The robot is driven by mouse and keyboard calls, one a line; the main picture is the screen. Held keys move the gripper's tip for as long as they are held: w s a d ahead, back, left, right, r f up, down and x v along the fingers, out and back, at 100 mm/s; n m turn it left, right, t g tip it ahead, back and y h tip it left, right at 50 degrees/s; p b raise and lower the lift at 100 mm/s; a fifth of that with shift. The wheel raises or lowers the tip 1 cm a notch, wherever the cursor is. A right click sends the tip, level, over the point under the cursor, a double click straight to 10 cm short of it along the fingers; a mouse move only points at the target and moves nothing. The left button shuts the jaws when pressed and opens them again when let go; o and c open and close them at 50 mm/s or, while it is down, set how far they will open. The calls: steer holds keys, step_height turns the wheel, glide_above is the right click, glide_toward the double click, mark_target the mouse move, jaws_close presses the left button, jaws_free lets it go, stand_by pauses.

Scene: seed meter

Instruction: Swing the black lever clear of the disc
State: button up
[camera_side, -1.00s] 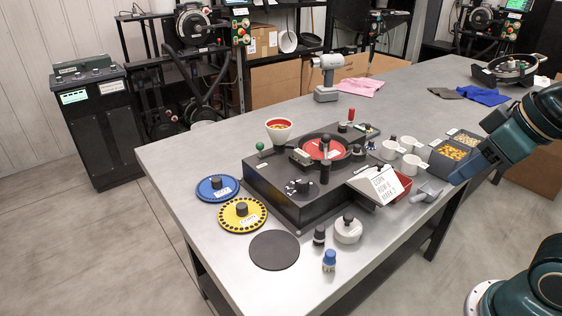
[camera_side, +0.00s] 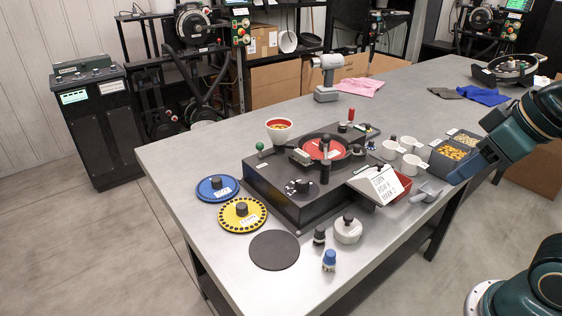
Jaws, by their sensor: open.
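The seed meter (camera_side: 270,192) is a dark block on the grey table. On its top sits a disc (camera_side: 338,150), red in the middle with a dark rim. A black lever with an upright black handle (camera_side: 325,172) stands at the disc's near edge and overlaps it in this view. Whether it touches the disc, I cannot tell. My gripper (camera_side: 456,179) is at the right, over or beside the grain trays, well apart from the lever. It is open; its fingers are hard to make out, and I see nothing held.
A white funnel cup (camera_side: 278,130), a green knob (camera_side: 260,147) and a red knob (camera_side: 351,113) rise around the meter. Blue (camera_side: 217,187) and yellow (camera_side: 241,214) discs lie left.

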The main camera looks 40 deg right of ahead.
steer(key=w+r+g, duration=0.1)
steer(key=w+r, duration=0.5)
steer(key=w, duration=0.2)
steer(key=m+g, duration=0.3)
steer(key=g, duration=0.2)
glide_above(327, 135)
steer(key=shift+w+f, duration=0.1)
steer(key=shift+f, duration=0.25)
steer(key=shift+f, duration=0.1)
steer(key=shift+f, duration=6.8)
jaws_close()
